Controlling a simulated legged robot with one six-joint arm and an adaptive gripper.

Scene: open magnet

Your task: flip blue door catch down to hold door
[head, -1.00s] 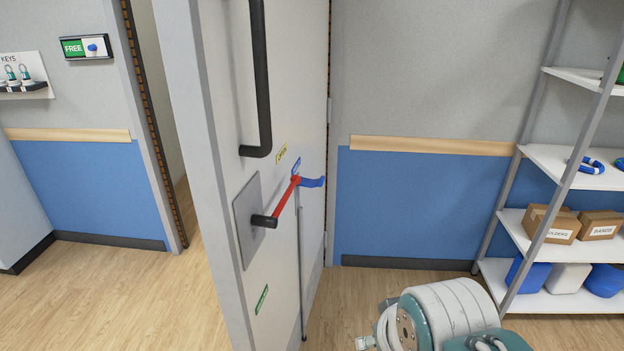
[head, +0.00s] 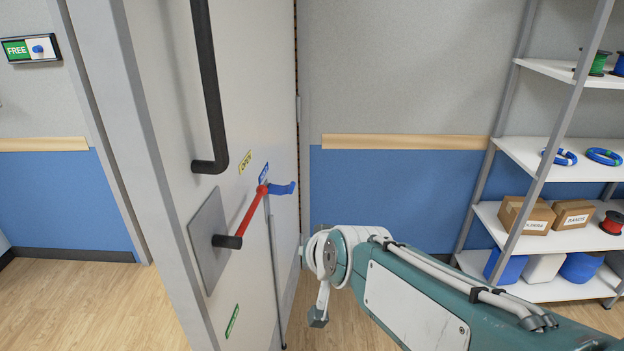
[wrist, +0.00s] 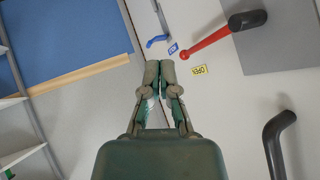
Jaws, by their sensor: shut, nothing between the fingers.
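The blue catch (head: 283,188) sticks out to the right from the door's (head: 170,120) face, at the upper end of a red lever (head: 250,212) with a black grip. A thin metal rod (head: 275,270) runs down from that pivot. In the wrist view, the blue catch (wrist: 157,41) shows just beyond my fingertips, with the red lever (wrist: 205,45) to its right. My gripper (wrist: 160,68) is shut and empty, apart from the catch in the picture. My arm is in the head view's lower right; my fingers cannot be made out there.
A black door handle (head: 208,90) stands out above the lever, and a yellow OPEN label (head: 245,162) is beside it. A shelf unit (head: 530,150) with boxes and coils stands at right. Wood floor is clear at lower left.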

